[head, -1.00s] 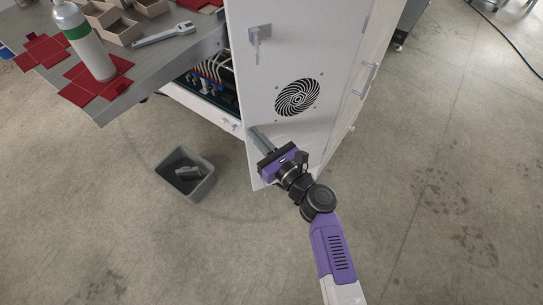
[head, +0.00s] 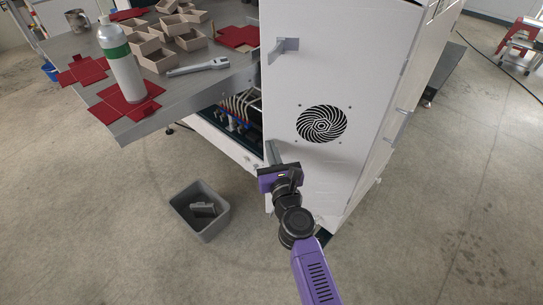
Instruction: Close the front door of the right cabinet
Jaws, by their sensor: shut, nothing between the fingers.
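The right cabinet's front door (head: 335,70) is a white panel with a round black fan vent (head: 322,124) and a grey latch handle (head: 284,49). It stands open. Left of its free edge, the cabinet interior (head: 238,112) shows with wires and dark components. My gripper (head: 271,152) is shut and empty. Its fingers point up the picture at the door's lower left edge, overlapping it in view. I cannot tell whether they touch the door. My purple wrist hides part of the door's lower edge.
A grey bin (head: 201,210) with a grey object inside stands on the floor to the left.

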